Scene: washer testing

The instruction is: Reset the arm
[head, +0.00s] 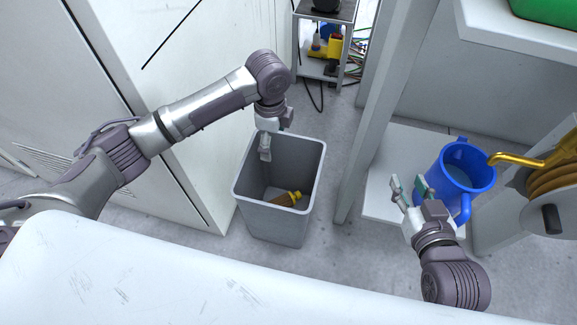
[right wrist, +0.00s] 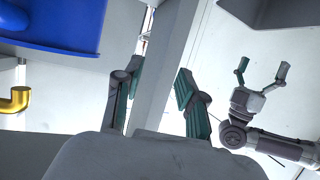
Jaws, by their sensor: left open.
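My left gripper (head: 266,150) hangs over the grey bin (head: 278,222), pointing down at its opening. It also shows in the right wrist view (right wrist: 262,68), with its two fingers spread and nothing between them. My right gripper (head: 406,188) is beside the blue jug (head: 468,168), on the jug's left. The right wrist view shows my right gripper's green-padded fingers (right wrist: 157,92) apart, with nothing held between them. The jug is upright on a white shelf (head: 385,195) under a yellow spout (head: 525,160).
A brown bottle with a yellow cap (head: 288,200) lies inside the bin. A white cabinet (head: 165,130) stands left of the bin. A white upright panel (head: 375,105) divides bin and jug. A white surface (head: 150,275) fills the foreground. A small cart (head: 325,60) stands behind.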

